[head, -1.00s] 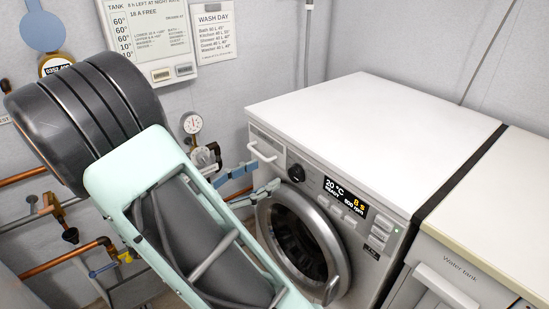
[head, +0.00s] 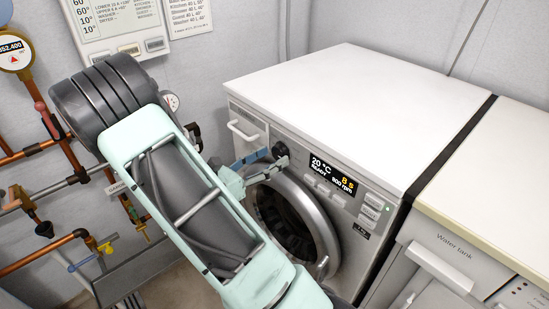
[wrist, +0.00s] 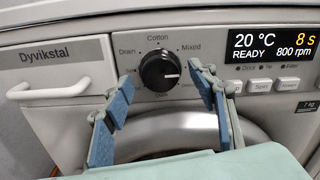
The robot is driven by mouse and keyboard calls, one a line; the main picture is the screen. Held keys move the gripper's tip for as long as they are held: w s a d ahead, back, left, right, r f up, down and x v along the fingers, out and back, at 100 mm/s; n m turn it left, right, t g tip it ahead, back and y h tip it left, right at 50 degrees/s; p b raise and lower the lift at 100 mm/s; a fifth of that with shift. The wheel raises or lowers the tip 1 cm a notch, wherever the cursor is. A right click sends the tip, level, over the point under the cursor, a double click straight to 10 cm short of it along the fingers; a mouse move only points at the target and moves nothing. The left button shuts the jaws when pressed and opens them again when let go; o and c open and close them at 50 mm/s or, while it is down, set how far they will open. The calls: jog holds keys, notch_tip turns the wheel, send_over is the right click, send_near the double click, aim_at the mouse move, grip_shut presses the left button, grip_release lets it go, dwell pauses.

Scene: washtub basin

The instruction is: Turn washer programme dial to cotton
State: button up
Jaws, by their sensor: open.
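The washer programme dial (wrist: 159,70) is a round black knob on the washer's front panel. Its white mark points right and slightly down, away from the Cotton label (wrist: 157,38) at the upper middle. Drain is at upper left and Mixed at upper right. My gripper (wrist: 161,77) is open, with one blue-padded finger left and one right of the dial. A gap shows on both sides in the wrist view; whether the tips reach past its face is unclear. In the head view the dial (head: 279,149) shows between my fingertips, partly covered.
The washer display (wrist: 271,46) reads 20 °C, READY, 800 rpm. The round door rim (wrist: 175,125) lies just below the dial. A white drawer handle (wrist: 48,90) sticks out at left. Pipes and a gauge (head: 171,103) are on the wall behind my arm.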

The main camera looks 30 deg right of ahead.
jog(key=shift+w+d, duration=0.15)
jog(key=shift+d, duration=0.85)
jog(key=c, duration=1.2)
jog(key=shift+o, duration=0.2)
jog(key=shift+r+p, duration=0.15)
jog(key=shift+p, duration=0.25)
